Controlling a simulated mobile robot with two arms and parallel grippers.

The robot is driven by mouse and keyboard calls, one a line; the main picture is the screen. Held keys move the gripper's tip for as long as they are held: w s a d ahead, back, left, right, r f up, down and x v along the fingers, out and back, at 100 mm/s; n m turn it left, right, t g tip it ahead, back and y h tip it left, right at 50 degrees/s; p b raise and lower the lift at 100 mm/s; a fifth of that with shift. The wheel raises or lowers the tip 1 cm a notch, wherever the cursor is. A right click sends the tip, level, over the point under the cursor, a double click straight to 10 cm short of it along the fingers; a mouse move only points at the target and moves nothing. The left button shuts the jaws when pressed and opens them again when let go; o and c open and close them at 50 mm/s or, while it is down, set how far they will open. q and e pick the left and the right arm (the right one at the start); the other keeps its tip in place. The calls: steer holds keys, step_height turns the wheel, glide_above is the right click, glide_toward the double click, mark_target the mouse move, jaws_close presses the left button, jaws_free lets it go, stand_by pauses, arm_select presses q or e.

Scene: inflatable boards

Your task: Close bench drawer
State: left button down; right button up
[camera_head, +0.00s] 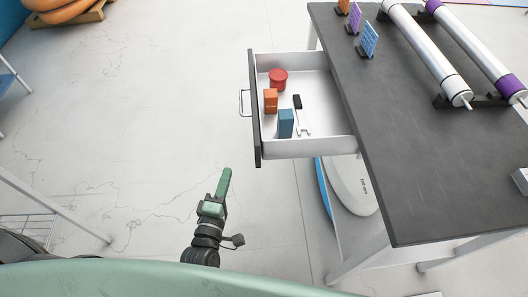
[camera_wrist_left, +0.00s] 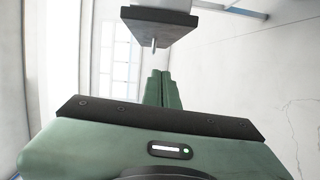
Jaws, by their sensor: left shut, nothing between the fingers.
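The bench drawer (camera_head: 310,149) is pulled out to the left from under the dark bench top (camera_head: 400,140). Its dark front panel (camera_head: 254,125) carries a thin metal handle (camera_head: 240,103) on the outer face. My left gripper (camera_head: 228,172) is shut and empty, in front of the drawer, to the left of and below the panel's near end in the head view, not touching it. In the left wrist view the green fingers (camera_wrist_left: 160,76) are together. A dark panel with a metal pin, apparently the drawer front (camera_wrist_left: 160,20), is ahead of them. My right gripper is not in view.
The drawer holds a red can (camera_head: 278,76), an orange box (camera_head: 270,101), a blue box (camera_head: 286,123) and a tool (camera_head: 301,118). Rolled boards (camera_head: 430,55) lie on the bench. A white board (camera_head: 350,185) is underneath. Floor left of the drawer is clear.

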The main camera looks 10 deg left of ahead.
arm_select(q)
steer(key=w+d+r+p, duration=0.1)
steer(key=w+d, duration=0.2)
steer(key=w, duration=0.8)
steer(key=shift+w+d+r+n, duration=0.15)
steer(key=shift+r+n, duration=0.05)
steer(key=shift+n, duration=0.1)
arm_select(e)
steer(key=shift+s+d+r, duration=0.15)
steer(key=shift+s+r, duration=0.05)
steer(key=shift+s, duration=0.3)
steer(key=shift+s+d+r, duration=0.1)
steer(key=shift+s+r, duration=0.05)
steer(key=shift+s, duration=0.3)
